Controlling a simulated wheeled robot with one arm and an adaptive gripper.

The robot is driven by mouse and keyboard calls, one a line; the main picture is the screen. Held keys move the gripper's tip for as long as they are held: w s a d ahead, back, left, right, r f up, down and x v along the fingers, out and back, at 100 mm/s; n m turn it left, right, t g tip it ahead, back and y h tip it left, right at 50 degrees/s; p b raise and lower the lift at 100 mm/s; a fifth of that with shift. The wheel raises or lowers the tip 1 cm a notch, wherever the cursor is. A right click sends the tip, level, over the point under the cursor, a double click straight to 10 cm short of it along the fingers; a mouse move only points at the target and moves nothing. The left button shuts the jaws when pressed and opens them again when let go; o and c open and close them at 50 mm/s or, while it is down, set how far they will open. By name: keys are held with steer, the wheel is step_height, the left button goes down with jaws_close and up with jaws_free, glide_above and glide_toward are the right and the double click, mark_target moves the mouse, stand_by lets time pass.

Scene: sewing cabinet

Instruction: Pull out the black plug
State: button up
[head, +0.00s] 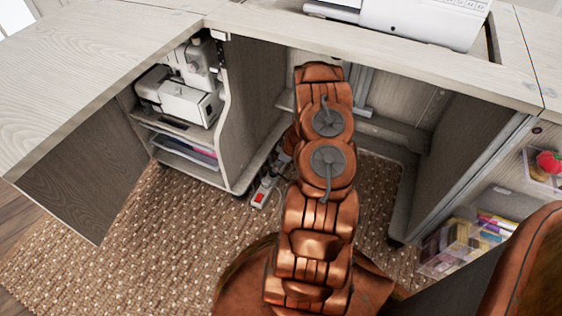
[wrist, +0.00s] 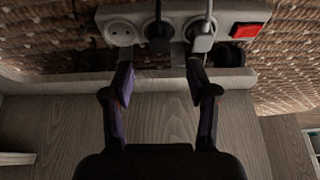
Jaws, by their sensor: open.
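In the wrist view, a light grey power strip (wrist: 178,14) runs across the top. The black plug (wrist: 157,32) sits in one of its sockets, left of a grey plug (wrist: 200,28) with a cable. My gripper (wrist: 161,66) is open and empty. Its two fingers point at the strip, and the black plug lies between their lines, just beyond the tips. The right fingertip is close to the grey plug's cable; I cannot tell if they touch. In the head view, the strip (head: 264,186) shows partly on the floor, and my arm hides the plugs and gripper.
An empty socket (wrist: 121,29) is left of the black plug, and a red switch (wrist: 247,31) is at the right. The cabinet's wooden panel (head: 252,100) and the desk top (head: 400,58) surround the arm. A clear box (head: 452,245) stands at the right.

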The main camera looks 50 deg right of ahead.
mark_target(273, 173)
steer(key=b+x, duration=0.2)
steer(key=x, duration=0.5)
steer(key=shift+f+b, duration=0.1)
steer(key=shift+b, duration=0.25)
steer(key=shift+c, duration=0.4)
jaws_close()
stand_by(0.3)
